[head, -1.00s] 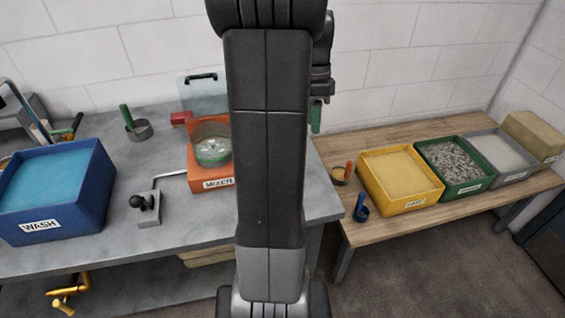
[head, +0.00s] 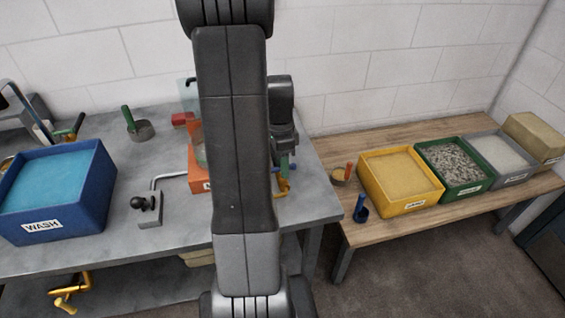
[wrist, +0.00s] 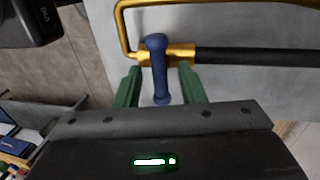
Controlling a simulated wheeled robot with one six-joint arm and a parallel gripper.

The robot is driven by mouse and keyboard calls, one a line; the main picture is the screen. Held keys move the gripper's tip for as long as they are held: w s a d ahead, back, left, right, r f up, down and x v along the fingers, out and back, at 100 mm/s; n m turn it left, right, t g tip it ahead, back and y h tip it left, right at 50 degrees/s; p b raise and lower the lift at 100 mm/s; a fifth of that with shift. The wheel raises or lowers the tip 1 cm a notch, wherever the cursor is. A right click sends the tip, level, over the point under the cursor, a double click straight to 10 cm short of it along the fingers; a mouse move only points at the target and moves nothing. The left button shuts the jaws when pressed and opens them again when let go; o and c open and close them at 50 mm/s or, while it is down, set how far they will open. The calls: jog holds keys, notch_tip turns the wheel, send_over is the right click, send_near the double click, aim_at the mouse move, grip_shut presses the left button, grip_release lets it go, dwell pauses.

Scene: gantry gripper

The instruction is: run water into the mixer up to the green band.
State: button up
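A gold tap (wrist: 180,54) with an upright blue handle (wrist: 158,68) fills the top of the wrist view. A small part of the gold tap (head: 283,188) also shows at the right end of the grey bench. My gripper (wrist: 159,88) has its two green fingers apart, one on each side of the blue handle, with gaps on both sides. In the head view my gripper (head: 285,165) is just above the tap. The orange mixer (head: 198,178) is mostly hidden behind my arm. Its bowl, water level and green band cannot be made out.
A blue wash tub (head: 98,195) and a lever with a black knob (head: 147,205) stand left on the bench. A wooden table (head: 350,215) at right holds yellow (head: 410,203), green and grey bins.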

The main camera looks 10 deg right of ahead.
grip_shut()
jog(key=shift+n, duration=0.4)
jog(key=shift+a+n+h+b, duration=0.1)
jog(key=shift+n+h+b, duration=0.65)
jog(key=shift+n, duration=1.85)
grip_release()
